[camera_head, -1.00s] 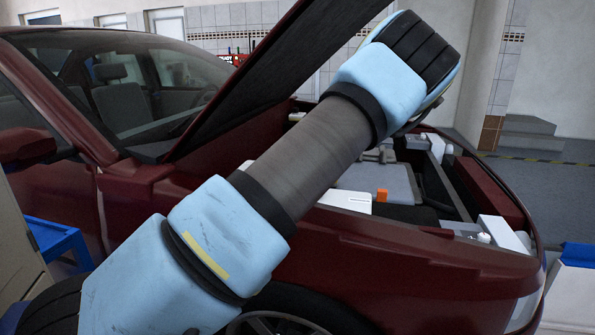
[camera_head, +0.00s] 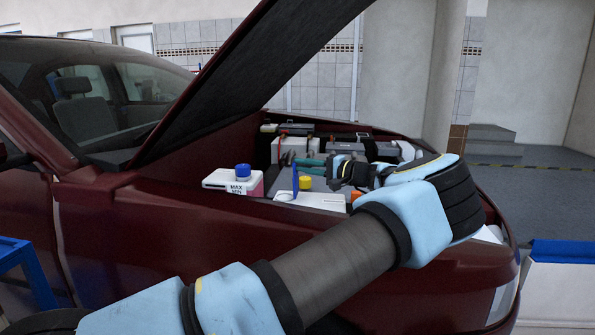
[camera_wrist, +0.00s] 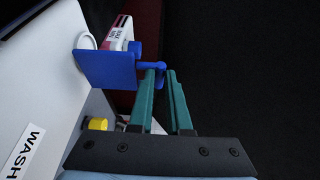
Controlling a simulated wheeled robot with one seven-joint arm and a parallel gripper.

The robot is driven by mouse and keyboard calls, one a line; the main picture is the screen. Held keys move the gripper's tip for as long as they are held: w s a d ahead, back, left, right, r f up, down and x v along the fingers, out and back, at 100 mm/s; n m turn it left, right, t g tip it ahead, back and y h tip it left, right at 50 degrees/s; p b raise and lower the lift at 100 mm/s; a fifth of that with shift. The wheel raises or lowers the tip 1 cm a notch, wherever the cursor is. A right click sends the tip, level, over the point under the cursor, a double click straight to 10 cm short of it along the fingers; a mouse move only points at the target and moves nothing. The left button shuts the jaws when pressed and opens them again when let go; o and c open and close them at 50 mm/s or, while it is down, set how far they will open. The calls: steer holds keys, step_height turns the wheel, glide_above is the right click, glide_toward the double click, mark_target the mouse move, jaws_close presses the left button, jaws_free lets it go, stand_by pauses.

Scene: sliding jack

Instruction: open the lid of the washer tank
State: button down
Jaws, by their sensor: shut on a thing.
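The white washer tank (camera_head: 325,201) sits in the engine bay. Its blue lid (camera_head: 295,185) stands up on edge beside the round filler opening (camera_head: 285,197). In the wrist view the lid (camera_wrist: 103,69) is a flat blue plate with a small tab at its right end. My gripper (camera_head: 301,166) has green fingers and reaches in from the right. In the wrist view its fingertips (camera_wrist: 164,72) are at the lid's tab, shut on it. The exact contact is partly hidden by the fingers.
A yellow cap (camera_head: 305,182) is close behind the lid. A reservoir (camera_head: 228,182) with a blue cap and MAX/MIN label stands to the left. The raised hood (camera_head: 250,75) slopes overhead. The car's red fender (camera_head: 180,235) borders the bay.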

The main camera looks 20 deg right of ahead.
steer(key=shift+s+d+t+y, duration=0.15)
steer(key=shift+d+t+y, duration=0.15)
steer(key=shift+r, duration=0.1)
steer(key=c, duration=1.1)
jaws_free()
steer(key=shift+c, duration=0.2)
steer(key=shift+d, duration=0.1)
steer(key=b+v, duration=0.2)
steer(key=v, duration=0.8)
steer(key=shift+s, duration=0.4)
steer(key=shift+d, duration=0.15)
